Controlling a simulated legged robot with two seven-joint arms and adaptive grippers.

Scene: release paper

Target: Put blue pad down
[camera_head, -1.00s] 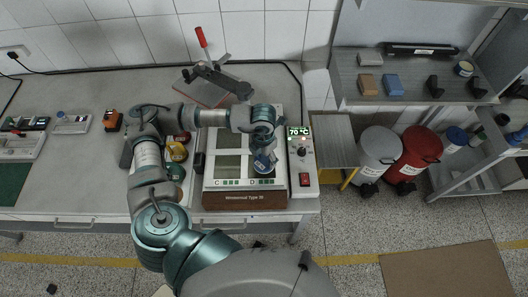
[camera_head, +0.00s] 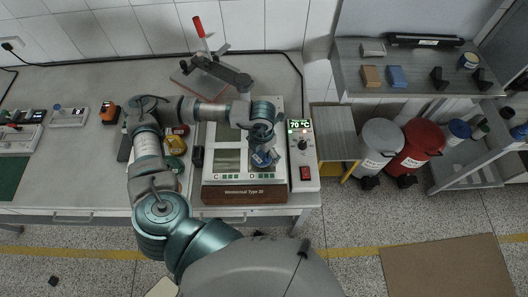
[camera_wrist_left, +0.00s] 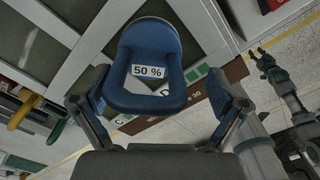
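The blue pad (camera_head: 265,158), a block with a loop handle and a "50 %" label, is at the right front of the hotplate device (camera_head: 207,181), near the letter D. In the left wrist view the pad (camera_wrist_left: 146,101) is between my left fingers. My left gripper (camera_head: 262,140) is over the pad, its fingers wide on both sides of the handle. The right finger shows a gap to it; the left one is very close. The pad's underside is hidden, so contact with the plate cannot be seen. My right gripper (camera_wrist_left: 263,63) appears above the floor, fingers apart and empty.
A control box (camera_head: 303,155) reading 70 °C stands right of the device. A red-handled press (camera_head: 215,75) stands behind it. Coloured tape rolls (camera_head: 175,145) lie to its left. A shelf (camera_head: 405,75) with small blocks and two bins (camera_head: 420,140) are at the right.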

